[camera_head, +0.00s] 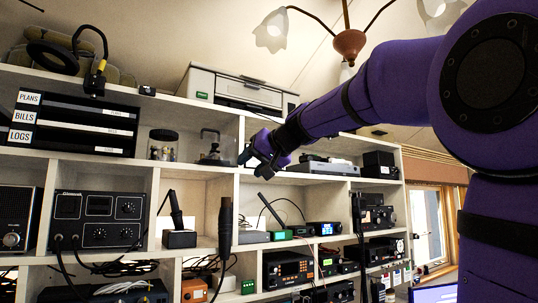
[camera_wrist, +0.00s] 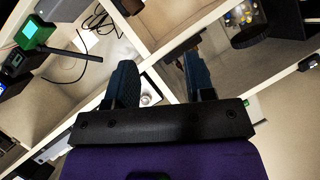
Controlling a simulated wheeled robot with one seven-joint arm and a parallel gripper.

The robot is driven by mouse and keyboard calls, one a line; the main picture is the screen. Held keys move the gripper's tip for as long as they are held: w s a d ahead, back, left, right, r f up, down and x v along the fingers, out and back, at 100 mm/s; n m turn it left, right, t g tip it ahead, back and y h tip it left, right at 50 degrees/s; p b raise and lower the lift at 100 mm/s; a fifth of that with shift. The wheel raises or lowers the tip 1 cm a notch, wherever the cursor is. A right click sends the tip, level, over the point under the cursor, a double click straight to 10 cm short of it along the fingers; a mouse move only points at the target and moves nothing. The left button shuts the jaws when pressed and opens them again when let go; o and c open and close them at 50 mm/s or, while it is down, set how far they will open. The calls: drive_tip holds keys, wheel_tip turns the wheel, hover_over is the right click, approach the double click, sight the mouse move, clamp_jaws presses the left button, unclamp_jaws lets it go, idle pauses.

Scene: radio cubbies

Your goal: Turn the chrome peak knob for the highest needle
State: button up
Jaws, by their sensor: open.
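My gripper (camera_head: 258,162) is open and empty, in front of the shelf divider near the middle of the cubbies. In the wrist view its two dark fingers (camera_wrist: 158,72) stand apart. A small shiny round part (camera_wrist: 147,98) shows beside the left finger, partly hidden; I cannot tell if it is a knob. A black box (camera_head: 97,220) with window-like panels and several round knobs stands in the left cubby, away from my gripper. A radio (camera_head: 13,218) with a bright silvery knob (camera_head: 12,239) is at the far left. I cannot make out a needle or which knob is the peak knob.
The white cubby shelf (camera_head: 200,172) spans the view. A glass jar (camera_head: 163,146) and a printer (camera_head: 240,88) are higher up.

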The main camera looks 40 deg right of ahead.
drive_tip(key=w+d+r+m+t+h, duration=0.1)
drive_tip(key=d+r+m+t+h, duration=0.15)
drive_tip(key=d, duration=0.55)
drive_tip(key=d+r+m+t+h, duration=0.1)
drive_tip(key=d+r+m+t, duration=0.2)
drive_tip(key=d, duration=0.4)
drive_tip(key=w+d+r, duration=0.1)
drive_tip(key=w, duration=0.9)
drive_tip(key=shift+w+r+g, duration=0.15)
drive_tip(key=shift+w+g, duration=0.2)
drive_tip(key=shift+w, duration=0.05)
drive_tip(key=shift+d, duration=0.1)
drive_tip(key=shift+c, duration=0.5)
clamp_jaws()
drive_tip(key=shift+m, duration=2.65)
